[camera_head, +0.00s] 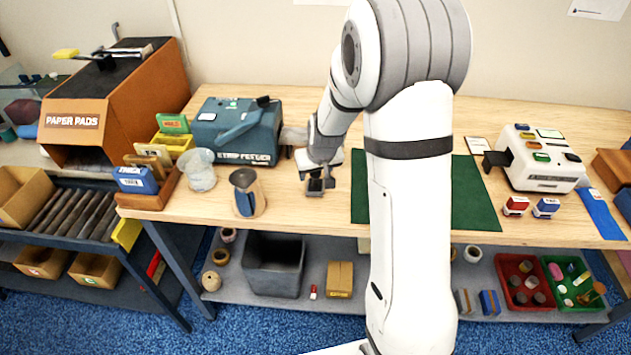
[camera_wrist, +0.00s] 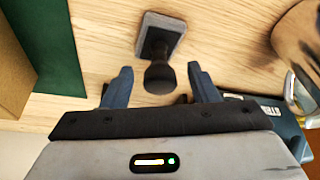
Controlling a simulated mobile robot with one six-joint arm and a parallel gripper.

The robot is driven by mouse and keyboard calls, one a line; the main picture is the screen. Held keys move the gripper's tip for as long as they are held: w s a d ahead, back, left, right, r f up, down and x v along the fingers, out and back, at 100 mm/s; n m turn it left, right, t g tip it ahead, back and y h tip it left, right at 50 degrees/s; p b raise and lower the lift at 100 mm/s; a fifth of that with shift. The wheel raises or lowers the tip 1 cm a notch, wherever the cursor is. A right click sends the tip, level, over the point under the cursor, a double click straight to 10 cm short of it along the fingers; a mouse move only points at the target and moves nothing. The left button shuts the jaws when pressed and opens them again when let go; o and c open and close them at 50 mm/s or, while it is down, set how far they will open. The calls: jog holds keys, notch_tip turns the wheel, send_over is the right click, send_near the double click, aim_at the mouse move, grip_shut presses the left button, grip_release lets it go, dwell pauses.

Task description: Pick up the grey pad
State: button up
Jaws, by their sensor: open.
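The grey pad (camera_wrist: 163,31) lies on the wooden table in the wrist view, a small grey rectangle with a dark round-ended handle standing on it. My gripper (camera_wrist: 162,88) is open, its two blue-grey fingers apart, with the dark knob showing between and just beyond the fingertips. Nothing is seen held. In the head view my gripper (camera_head: 318,178) points down over the table, left of the green mat (camera_head: 474,190). A small dark and grey thing shows right at its tips there, and I cannot tell the pad from the fingers.
A white machine (camera_head: 541,160) and two stamps (camera_head: 515,206) are at the right. Bare wood surrounds the pad.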

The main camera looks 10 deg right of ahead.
jog(key=shift+f, duration=0.15)
jog(key=shift+c, duration=0.5)
jog(key=c, duration=0.9)
jog(key=shift+c, duration=0.2)
notch_tip(320, 180, up, 10)
jog(key=shift+r+b, duration=0.1)
jog(key=shift+b, duration=0.45)
jog(key=o, duration=0.4)
jog(key=c, duration=0.3)
